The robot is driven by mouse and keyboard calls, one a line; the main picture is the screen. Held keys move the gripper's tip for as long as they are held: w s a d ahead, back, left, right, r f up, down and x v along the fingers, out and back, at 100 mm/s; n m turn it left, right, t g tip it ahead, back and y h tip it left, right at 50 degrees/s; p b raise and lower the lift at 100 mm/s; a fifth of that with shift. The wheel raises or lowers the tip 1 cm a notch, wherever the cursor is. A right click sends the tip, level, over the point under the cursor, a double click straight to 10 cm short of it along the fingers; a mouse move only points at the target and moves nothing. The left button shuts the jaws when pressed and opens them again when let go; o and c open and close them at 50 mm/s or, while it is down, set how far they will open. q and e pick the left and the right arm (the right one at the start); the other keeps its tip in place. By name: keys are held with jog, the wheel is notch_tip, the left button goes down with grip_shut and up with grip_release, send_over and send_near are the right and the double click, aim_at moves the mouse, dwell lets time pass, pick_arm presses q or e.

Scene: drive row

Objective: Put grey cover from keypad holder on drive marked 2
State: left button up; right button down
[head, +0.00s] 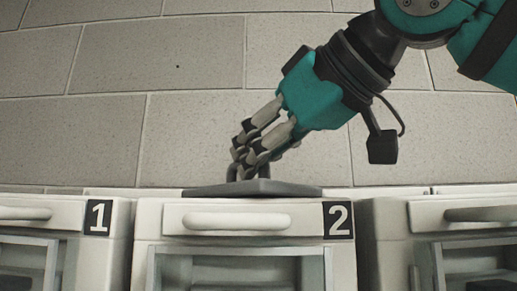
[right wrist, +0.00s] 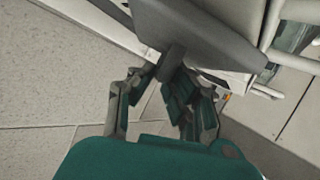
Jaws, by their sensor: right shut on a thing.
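The grey cover (head: 262,188) is a flat dark-grey plate with an upright handle, at the top front of the drive marked 2 (head: 228,217). In the head view I cannot tell whether it rests on the drive or is held just above it. My right gripper (head: 247,170) comes down from the upper right and is shut on the cover's handle. In the right wrist view the cover (right wrist: 200,28) lies beyond the fingers (right wrist: 165,85), with its handle between them. My left gripper is not in view. The keypad holder is not in view.
The drive marked 1 (head: 62,216) stands to the left and another drive (head: 455,214) to the right, with narrow gaps between them. A grey block wall (head: 190,85) is behind. The space above the drive marked 1 is free.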

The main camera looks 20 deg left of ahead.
jog(key=shift+s, duration=0.15)
jog(key=shift+s+f, duration=0.1)
jog(key=shift+f, duration=0.05)
jog(key=c, duration=1.3)
grip_release()
jog(key=shift+c, duration=0.2)
jog(key=shift+r, duration=0.2)
jog(key=shift+d, duration=0.25)
jog(key=b+v, duration=0.3)
jog(key=v, duration=0.8)
jog(key=shift+s+r, duration=0.2)
jog(key=shift+d, duration=0.1)
